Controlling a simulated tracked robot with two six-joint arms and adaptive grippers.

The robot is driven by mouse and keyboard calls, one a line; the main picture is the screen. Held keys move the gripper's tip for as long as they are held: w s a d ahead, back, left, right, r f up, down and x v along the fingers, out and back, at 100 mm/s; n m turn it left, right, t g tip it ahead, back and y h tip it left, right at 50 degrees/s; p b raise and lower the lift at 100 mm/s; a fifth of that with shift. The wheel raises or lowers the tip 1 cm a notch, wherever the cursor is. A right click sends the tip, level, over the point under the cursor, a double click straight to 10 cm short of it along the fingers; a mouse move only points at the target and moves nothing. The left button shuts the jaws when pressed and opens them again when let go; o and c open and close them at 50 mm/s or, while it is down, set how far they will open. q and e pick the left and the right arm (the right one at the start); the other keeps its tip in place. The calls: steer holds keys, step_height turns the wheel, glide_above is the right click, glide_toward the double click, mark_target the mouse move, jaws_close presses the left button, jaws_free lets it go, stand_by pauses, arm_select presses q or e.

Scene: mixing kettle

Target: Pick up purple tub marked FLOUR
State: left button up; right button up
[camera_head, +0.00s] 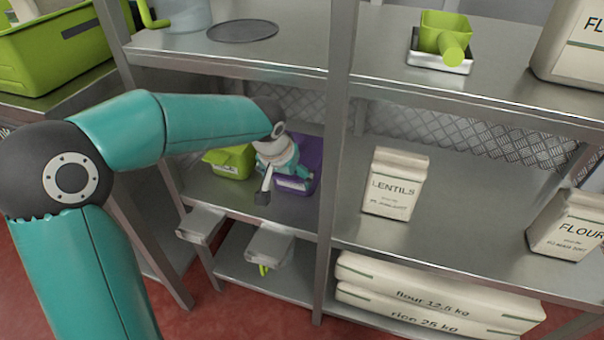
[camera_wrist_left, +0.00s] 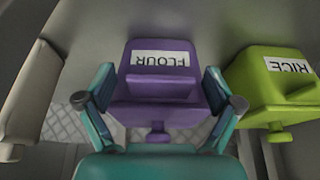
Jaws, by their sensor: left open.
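The purple tub (camera_head: 307,160) stands on the middle shelf, partly hidden behind my left gripper (camera_head: 280,160) in the head view. In the left wrist view the purple tub (camera_wrist_left: 160,86) shows its white FLOUR label, upside down. There, my left gripper (camera_wrist_left: 160,92) is open, with one finger on each side of the tub. I cannot tell whether the fingers touch it. My right gripper is not in view.
A green tub (camera_head: 231,160) stands beside the purple one; its RICE label shows in the wrist view (camera_wrist_left: 278,88). A shelf post (camera_head: 337,150) rises close to the right of the purple tub. A LENTILS bag (camera_head: 395,185) stands beyond it. The upper shelf (camera_head: 300,55) lies overhead.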

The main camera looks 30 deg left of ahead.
arm_select(q)
steer(key=shift+r, duration=0.1)
steer(key=c, duration=1.4)
steer(key=shift+c, duration=1.1)
steer(key=shift+r, duration=0.2)
